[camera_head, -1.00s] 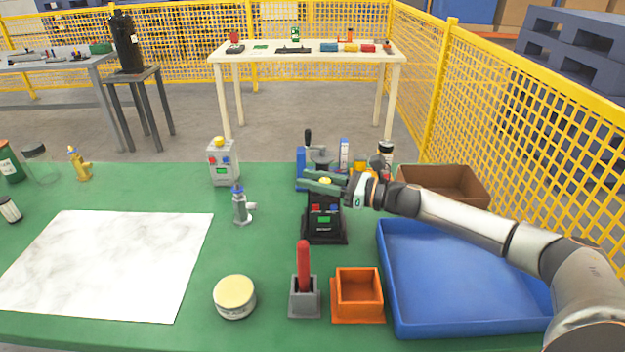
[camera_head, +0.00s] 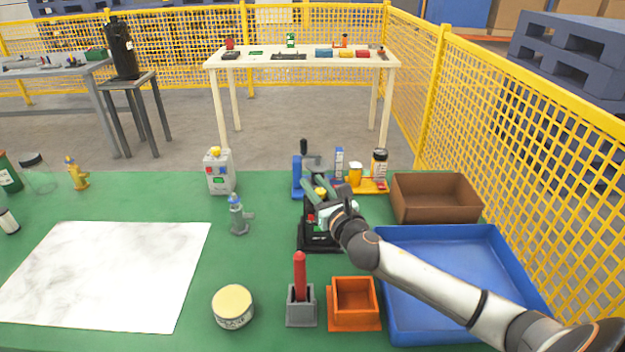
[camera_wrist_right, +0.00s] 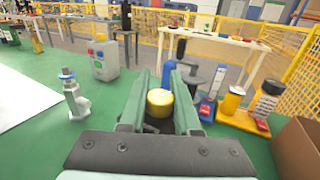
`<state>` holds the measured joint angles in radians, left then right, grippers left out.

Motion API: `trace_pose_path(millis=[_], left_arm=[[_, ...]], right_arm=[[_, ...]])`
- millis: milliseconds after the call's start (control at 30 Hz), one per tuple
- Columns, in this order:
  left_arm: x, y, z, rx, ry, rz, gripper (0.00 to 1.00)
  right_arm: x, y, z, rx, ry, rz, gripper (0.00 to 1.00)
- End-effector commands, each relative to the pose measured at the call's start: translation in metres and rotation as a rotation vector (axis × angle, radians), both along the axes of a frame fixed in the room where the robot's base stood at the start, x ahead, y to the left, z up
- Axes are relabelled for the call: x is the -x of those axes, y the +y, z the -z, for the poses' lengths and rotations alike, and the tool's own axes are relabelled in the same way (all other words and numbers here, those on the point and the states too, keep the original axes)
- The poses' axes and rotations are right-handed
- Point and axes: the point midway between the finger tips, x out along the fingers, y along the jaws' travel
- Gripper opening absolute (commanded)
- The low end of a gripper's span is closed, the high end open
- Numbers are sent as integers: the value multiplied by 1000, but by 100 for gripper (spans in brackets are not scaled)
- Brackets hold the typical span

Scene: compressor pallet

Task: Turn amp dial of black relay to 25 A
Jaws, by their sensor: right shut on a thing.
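The black relay (camera_head: 318,243) stands on the green table, largely hidden behind my right gripper in the head view. Its yellow dial (camera_head: 321,193) shows at the top. My right gripper (camera_head: 314,190) reaches it from the right and front. In the right wrist view the yellow dial (camera_wrist_right: 160,102) sits between the two green fingers, and the gripper is shut on it. The dial's scale and setting cannot be read. My left gripper is not in view. A grey relay-like box (camera_head: 219,172) with its own yellow dial stands farther left.
A blue tray (camera_head: 520,290) and a brown box (camera_head: 437,190) lie to the right. An orange bin (camera_head: 354,320), a red-handled tool in a grey holder (camera_head: 300,305) and a round tin (camera_head: 233,305) stand in front. A blue clamp-like device (camera_head: 297,177) stands just behind the relay.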

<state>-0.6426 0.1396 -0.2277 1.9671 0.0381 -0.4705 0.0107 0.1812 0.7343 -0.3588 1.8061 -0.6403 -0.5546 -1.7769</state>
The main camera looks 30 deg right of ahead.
Motion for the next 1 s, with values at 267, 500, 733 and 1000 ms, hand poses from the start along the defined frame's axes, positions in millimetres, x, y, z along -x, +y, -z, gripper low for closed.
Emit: trace_pose_path(millis=[267, 500, 733, 1000], left_arm=[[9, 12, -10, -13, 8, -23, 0], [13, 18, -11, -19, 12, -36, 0], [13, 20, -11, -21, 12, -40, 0], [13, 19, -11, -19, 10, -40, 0]], right_arm=[[0, -5, -3, -3, 0, 194, 0], [1, -8, -2, -1, 0, 286, 0], [1, -9, -1, 1, -1, 317, 0], [2, -9, 0, 1, 0, 319, 0]])
